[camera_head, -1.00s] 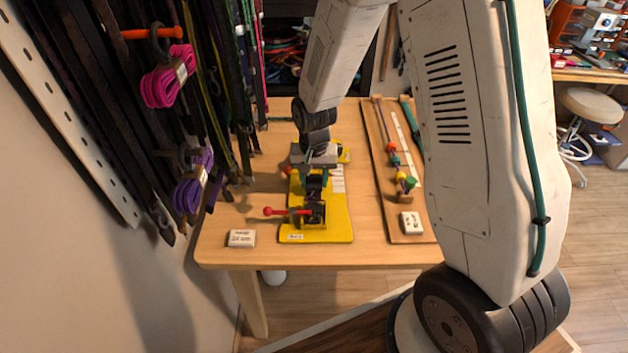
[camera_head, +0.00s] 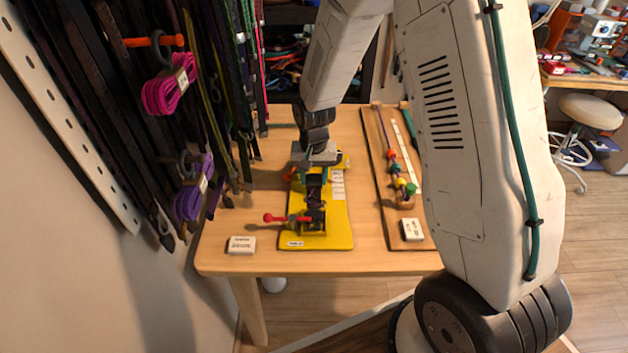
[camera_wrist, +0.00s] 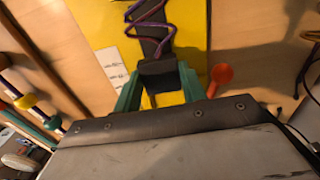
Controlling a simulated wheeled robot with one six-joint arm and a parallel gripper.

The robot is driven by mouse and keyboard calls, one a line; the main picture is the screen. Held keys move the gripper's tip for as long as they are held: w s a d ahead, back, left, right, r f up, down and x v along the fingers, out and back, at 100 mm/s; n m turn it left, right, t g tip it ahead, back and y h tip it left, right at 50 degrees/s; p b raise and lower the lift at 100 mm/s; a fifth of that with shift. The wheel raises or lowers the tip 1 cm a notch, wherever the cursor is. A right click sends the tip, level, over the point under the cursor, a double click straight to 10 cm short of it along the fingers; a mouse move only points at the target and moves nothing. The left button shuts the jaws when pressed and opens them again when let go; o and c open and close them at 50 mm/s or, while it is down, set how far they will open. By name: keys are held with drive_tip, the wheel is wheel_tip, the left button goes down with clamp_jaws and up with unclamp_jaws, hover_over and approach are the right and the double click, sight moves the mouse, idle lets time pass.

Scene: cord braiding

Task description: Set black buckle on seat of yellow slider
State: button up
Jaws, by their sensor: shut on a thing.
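My gripper (camera_head: 313,174) has green fingertips and is over the yellow board (camera_head: 341,228). In the wrist view, my gripper (camera_wrist: 158,84) is shut on the black buckle (camera_wrist: 160,72), at the end of a dark strap. The buckle also shows as a dark block in the head view (camera_head: 314,181). A purple cord (camera_wrist: 148,22) winds along the strap toward the front clamp (camera_head: 313,221). The yellow slider and its seat are mostly hidden beneath my gripper; I cannot tell whether the buckle touches it.
A red handle (camera_head: 278,218) juts left from the front clamp. A red knob (camera_wrist: 220,74) lies close beside my gripper. A wooden board with colored beads (camera_head: 397,172) lies to the right. A white label block (camera_head: 241,245) is at front left. Cords hang at left.

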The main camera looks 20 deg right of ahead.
drive_tip(key=shift+w+d, duration=0.45)
drive_tip(key=shift+w, duration=0.55)
drive_tip(key=shift+w+d, duration=0.4)
drive_tip(key=shift+w, duration=0.65)
drive_tip(key=shift+w+d, duration=0.45)
drive_tip(key=shift+w, duration=0.55)
drive_tip(key=shift+f, duration=0.3)
drive_tip(key=o, duration=1)
drive_tip(key=shift+a, duration=0.1)
drive_tip(key=shift+r, duration=0.25)
wheel_tip(320, 180, up, 7)
drive_tip(key=shift+r, duration=0.2)
